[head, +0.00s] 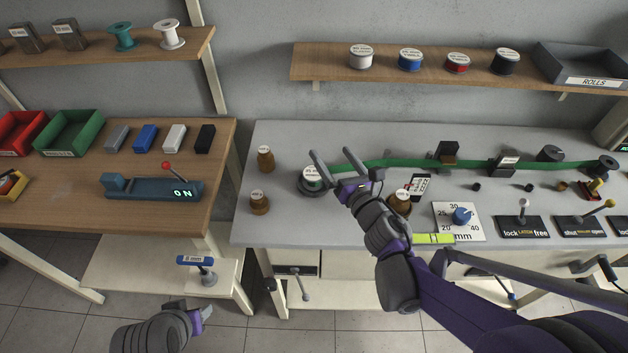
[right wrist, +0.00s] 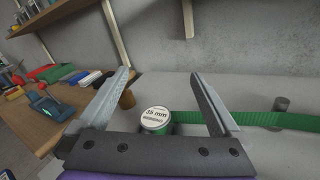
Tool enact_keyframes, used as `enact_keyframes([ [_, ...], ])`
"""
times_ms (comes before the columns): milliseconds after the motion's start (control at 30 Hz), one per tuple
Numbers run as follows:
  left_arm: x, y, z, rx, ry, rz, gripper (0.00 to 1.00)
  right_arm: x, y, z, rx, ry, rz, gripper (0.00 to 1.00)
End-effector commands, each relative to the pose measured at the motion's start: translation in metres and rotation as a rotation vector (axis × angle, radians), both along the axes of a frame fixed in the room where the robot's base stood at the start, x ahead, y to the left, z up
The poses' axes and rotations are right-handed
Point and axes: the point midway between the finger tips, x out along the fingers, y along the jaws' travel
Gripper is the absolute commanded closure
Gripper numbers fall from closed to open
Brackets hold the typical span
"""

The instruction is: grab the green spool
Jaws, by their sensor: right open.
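A green spool (head: 312,178) with a round white label sits on the grey workbench (head: 400,140), on a dark round base. It also shows in the right wrist view (right wrist: 155,120), where its label reads 25 mm. A green band (head: 420,160) runs from beside it to the right. My right gripper (head: 337,166) is open above the spool. In the right wrist view the spool appears between its spread fingers (right wrist: 160,76), with nothing gripped. My left gripper (head: 205,313) is low at the bottom left, away from the bench; its jaw opening is unclear.
Brown bottle-like pieces (head: 265,158) stand left of the spool, and another brown piece (head: 399,201) is at its right. A teal spool (head: 122,36) and a white spool (head: 168,34) stand on the left shelf. A blue-knobbed dial plate (head: 461,216) lies farther right.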

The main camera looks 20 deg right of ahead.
Motion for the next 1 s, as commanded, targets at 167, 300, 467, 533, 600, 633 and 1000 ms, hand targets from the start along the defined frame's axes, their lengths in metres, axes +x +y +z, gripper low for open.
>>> enact_keyframes([
  [167,-0.001,0.0,-0.005,0.0,0.002,0.0,0.5,0.001,0.02,-0.017,-0.258,-0.07,0.119,0.0],
  [300,-0.003,0.0,-0.012,0.0,0.005,0.0,0.5,0.001,0.022,-0.038,-0.293,-0.079,0.135,0.0],
  [467,-0.005,0.0,-0.023,0.0,0.01,0.0,0.5,0.001,0.022,-0.071,-0.289,-0.078,0.134,0.0],
  [533,-0.006,0.0,-0.027,0.0,0.012,0.0,0.5,0.001,0.023,-0.084,-0.288,-0.078,0.133,0.0],
  [600,-0.007,0.0,-0.03,0.0,0.013,0.0,0.5,0.001,0.023,-0.096,-0.287,-0.078,0.133,0.0],
  [633,-0.007,0.0,-0.031,0.0,0.013,0.0,0.5,0.0,0.022,-0.101,-0.287,-0.078,0.133,0.0],
  [1000,-0.005,0.0,-0.023,0.0,0.01,0.0,0.5,0.032,0.033,-0.095,-0.285,-0.079,0.134,0.0],
])
